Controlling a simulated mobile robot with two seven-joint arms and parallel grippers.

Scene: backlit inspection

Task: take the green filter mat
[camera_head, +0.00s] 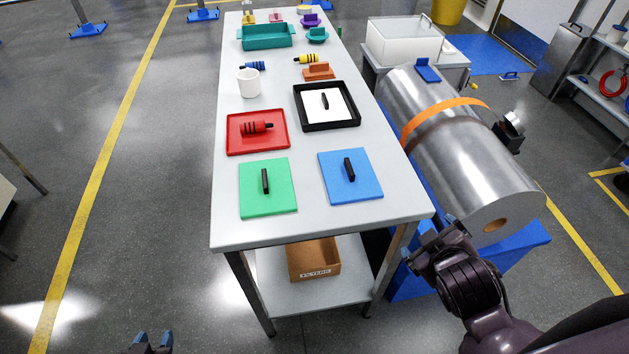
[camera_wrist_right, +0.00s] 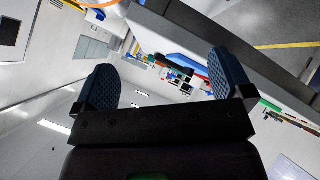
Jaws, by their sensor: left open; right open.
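The green filter mat (camera_head: 281,180) is a flat green square with a black bar handle (camera_head: 265,181) on top. It lies at the near left corner of the long white table (camera_head: 310,226). My left gripper (camera_head: 152,343) shows only its blue fingertips at the bottom edge of the head view; it is open, off the table and well apart from the mat. My right gripper, at the end of the arm entering from the right, is near the table's near right corner. In the right wrist view the right gripper (camera_wrist_right: 163,90) is open, with nothing between its fingers.
A blue mat (camera_head: 368,184) with a black handle lies right of the green one. A red tray (camera_head: 240,144) and a black-framed tray (camera_head: 352,122) lie behind. A cardboard box (camera_head: 314,260) sits on the lower shelf.

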